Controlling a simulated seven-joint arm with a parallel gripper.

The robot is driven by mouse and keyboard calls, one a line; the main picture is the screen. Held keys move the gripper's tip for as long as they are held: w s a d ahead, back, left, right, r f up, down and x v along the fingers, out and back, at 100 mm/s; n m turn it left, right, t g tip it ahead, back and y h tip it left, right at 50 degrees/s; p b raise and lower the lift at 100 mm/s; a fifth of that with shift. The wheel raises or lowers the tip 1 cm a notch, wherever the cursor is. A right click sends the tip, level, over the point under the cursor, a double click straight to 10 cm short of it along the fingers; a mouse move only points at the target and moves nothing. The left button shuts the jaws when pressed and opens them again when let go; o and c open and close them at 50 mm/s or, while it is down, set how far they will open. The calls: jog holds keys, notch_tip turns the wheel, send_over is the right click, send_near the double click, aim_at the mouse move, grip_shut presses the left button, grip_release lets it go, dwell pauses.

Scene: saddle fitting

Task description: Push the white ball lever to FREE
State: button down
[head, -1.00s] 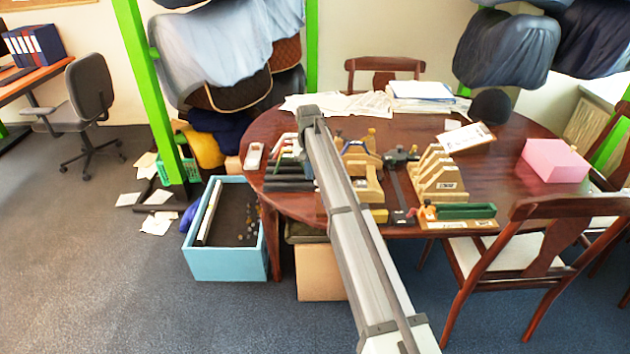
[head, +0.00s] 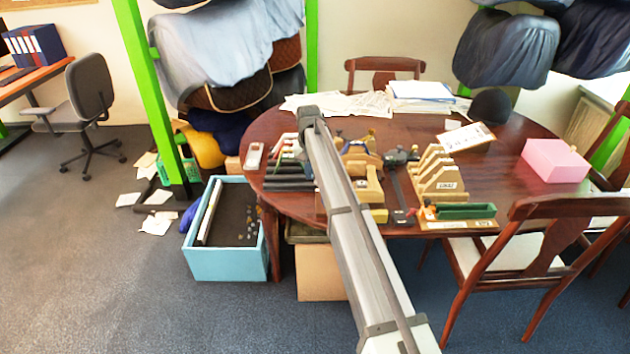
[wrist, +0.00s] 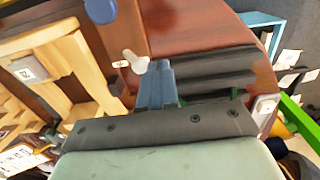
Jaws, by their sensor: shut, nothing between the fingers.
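The white ball lever (wrist: 130,61) shows in the wrist view as a short pale stem with a rounded end, just left of my fingertips. My gripper (wrist: 158,70) is shut, its blue-grey fingers together and empty. The fingertips are very close to the lever's rounded end; I cannot tell whether they touch. A small white tag (wrist: 120,64) with unreadable marks sits beside the lever, so I cannot read which side is FREE. In the head view my arm covers the lever and my fingers.
A blue round knob (wrist: 101,10) stands beyond the lever. Wooden slotted racks (wrist: 65,70) lie to the left and dark grey bars (wrist: 210,70) to the right. In the head view, the dark red table (head: 500,165) also carries a green tray (head: 467,211) and a pink box (head: 555,161).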

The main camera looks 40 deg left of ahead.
jog(key=shift+f, duration=1.55)
dwell(0.4)
jog(key=shift+w+d, duration=1.2)
jog(key=shift+d, duration=0.1)
dwell(0.6)
jog(key=shift+w+f, duration=0.15)
jog(key=shift+a, duration=0.1)
jog(key=shift+s+a, duration=0.3)
jog(key=shift+s, duration=0.15)
jog(key=shift+r, duration=0.2)
